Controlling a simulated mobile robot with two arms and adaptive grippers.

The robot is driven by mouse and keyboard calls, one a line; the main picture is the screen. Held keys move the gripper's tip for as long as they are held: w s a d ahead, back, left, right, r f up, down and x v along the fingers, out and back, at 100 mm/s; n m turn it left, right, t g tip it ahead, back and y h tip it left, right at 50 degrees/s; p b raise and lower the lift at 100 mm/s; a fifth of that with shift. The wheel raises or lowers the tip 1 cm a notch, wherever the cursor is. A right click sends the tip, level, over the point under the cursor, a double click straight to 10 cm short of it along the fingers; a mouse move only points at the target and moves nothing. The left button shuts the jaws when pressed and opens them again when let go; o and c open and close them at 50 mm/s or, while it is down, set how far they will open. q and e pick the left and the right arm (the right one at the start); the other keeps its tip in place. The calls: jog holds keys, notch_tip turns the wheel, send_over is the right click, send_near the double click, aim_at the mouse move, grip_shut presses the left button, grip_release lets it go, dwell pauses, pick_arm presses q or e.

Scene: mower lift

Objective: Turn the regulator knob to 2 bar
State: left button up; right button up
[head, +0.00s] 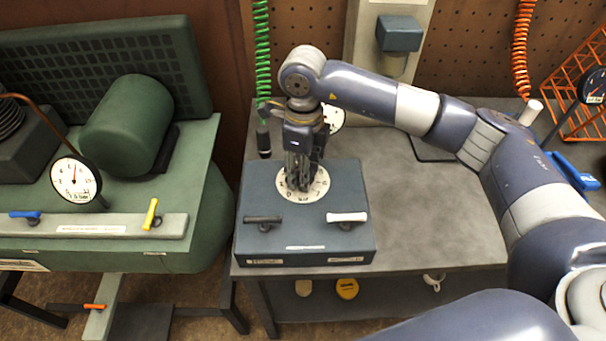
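The blue regulator box (305,249) stands on the grey bench. A round white dial with numbers (316,190) lies on its top. My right gripper (299,184) points straight down over the middle of this dial, its dark fingers close together. The regulator knob is hidden by the fingers, so its setting and whether they grip it cannot be told. A white pressure gauge (334,119) behind the box is partly covered by the gripper, and its needle cannot be read. My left gripper is not in view.
A black lever (263,219) and a white lever (347,217) sit at the box's front. A green compressor with a gauge (75,180) stands left. The grey bench (420,225) is clear right of the box. An orange wire rack (575,90) is at far right.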

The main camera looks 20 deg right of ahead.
jog(key=shift+n, duration=0.3)
dwell(0.4)
jog(key=o, duration=1.1)
jog(key=shift+c, duration=0.2)
jog(key=shift+d, duration=0.1)
notch_tip(320, 180, up, 12)
jog(key=shift+r, duration=0.1)
